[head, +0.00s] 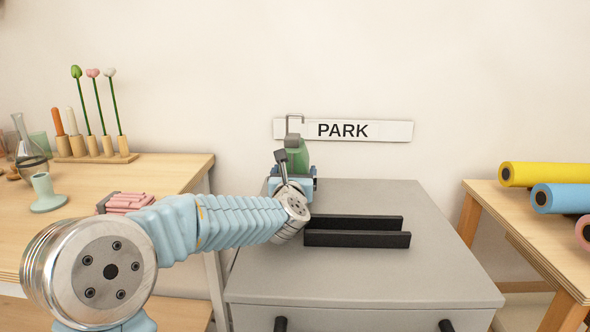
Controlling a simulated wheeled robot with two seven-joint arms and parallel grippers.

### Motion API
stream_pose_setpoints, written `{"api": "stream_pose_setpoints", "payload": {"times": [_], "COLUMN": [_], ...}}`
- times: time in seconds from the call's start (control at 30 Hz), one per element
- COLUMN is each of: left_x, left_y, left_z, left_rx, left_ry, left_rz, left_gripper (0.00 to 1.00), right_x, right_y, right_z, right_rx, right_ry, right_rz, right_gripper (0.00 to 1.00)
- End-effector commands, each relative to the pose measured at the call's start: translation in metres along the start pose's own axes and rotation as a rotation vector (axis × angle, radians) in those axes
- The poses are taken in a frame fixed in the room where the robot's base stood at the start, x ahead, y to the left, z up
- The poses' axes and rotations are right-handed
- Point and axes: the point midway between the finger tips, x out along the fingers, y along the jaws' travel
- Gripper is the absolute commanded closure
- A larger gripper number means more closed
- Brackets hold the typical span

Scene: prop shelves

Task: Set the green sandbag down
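The green sandbag (301,158) is at the back left of the grey cabinet top (370,270), below the left end of the PARK sign. A grey piece and a thin wire loop stand upright above it. My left arm reaches in from the left, and my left gripper (297,172) is at the sandbag and appears shut on it. The arm's wrist and gripper hide the bag's lower part, so I cannot tell whether it touches the cabinet top. My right gripper is not in view.
Two black rails (357,239) lie across the cabinet top, right of my wrist. The PARK sign (343,130) is on the wall. A left table (160,170) holds flowers, glassware and pink pieces. A right table (485,200) holds coloured rolls.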

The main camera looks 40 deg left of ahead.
Motion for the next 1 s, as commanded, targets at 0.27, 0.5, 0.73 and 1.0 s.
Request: {"api": "stream_pose_setpoints", "payload": {"times": [0.27, 0.5, 0.73, 1.0], "left_x": [0.0, -0.007, -0.054, -0.106], "left_y": [0.0, 0.0, -0.001, 0.0], "left_z": [0.0, 0.0, -0.001, 0.001], "left_rx": [0.001, 0.001, 0.0, 0.0], "left_ry": [0.001, -0.001, -0.003, -0.002], "left_rz": [0.0, -0.001, -0.002, 0.0], "left_gripper": [0.0, 0.0, 0.0, 0.0], "right_x": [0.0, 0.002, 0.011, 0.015], "right_y": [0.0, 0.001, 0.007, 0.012], "right_z": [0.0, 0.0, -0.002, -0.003], "right_rx": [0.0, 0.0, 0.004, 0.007], "right_ry": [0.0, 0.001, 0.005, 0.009], "right_rz": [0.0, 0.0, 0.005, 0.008], "right_gripper": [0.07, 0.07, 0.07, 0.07]}}
